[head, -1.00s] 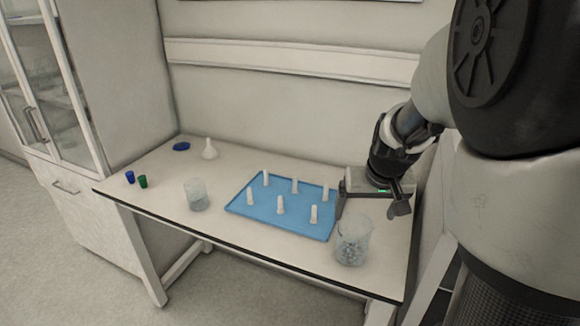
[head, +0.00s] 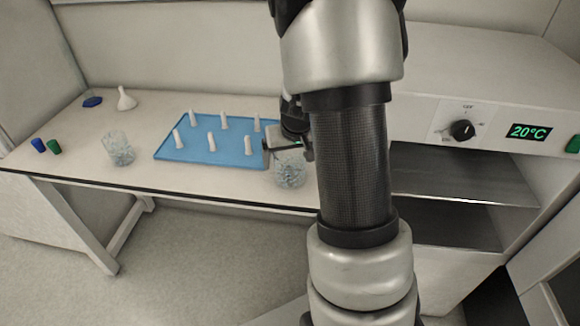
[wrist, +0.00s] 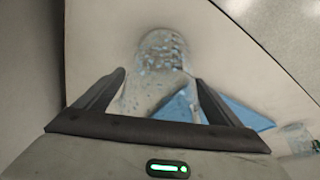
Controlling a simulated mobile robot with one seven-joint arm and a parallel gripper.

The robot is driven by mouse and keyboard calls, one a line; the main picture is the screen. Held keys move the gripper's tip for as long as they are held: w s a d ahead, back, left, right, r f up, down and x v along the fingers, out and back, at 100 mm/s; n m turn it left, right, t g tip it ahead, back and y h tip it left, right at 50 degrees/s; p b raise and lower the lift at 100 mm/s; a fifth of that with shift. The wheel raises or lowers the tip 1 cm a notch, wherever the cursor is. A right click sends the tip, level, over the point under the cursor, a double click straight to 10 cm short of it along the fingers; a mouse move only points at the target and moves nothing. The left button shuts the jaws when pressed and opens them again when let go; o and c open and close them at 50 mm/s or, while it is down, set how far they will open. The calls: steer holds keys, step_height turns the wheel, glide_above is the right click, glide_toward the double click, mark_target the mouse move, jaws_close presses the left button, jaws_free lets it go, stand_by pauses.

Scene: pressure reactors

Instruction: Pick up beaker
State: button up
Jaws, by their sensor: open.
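A clear glass beaker (head: 291,173) with bluish-white bits in it stands near the table's front edge, partly hidden by my arm. It also shows in the wrist view (wrist: 163,48), ahead of the fingers and lined up with the gap between them. My gripper (head: 287,150) is over this beaker in the head view, mostly hidden by my arm. In the wrist view my gripper (wrist: 160,80) is open, with nothing clearly held. A second, similar beaker (head: 119,152) stands further left; what looks like it shows at the right edge of the wrist view (wrist: 298,138).
A blue tray (head: 165,152) with several white upright pieces lies beside the near beaker. A white funnel (head: 125,101), a blue cap (head: 38,145) and a green cap (head: 54,147) are at the left. A cabinet reading 20°C (head: 528,132) stands right.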

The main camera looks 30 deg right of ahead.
steer(key=shift+w+d+f, duration=0.1)
steer(key=shift+w+f, duration=0.1)
steer(key=shift+f, duration=0.25)
steer(key=c, duration=1.3)
steer(key=shift+o, duration=0.2)
step_height(320, 180, up, 10)
steer(key=p, duration=0.3)
steer(key=s+a+r+n+p, duration=0.1)
steer(key=s+a+p, duration=0.2)
steer(key=a+p, duration=0.2)
steer(key=s+a+r+n+y+p, duration=0.1)
steer(key=s+a+p, duration=0.3)
steer(key=a, duration=0.5)
steer(key=shift+a+p, duration=0.35)
steer(key=shift+p, duration=0.1)
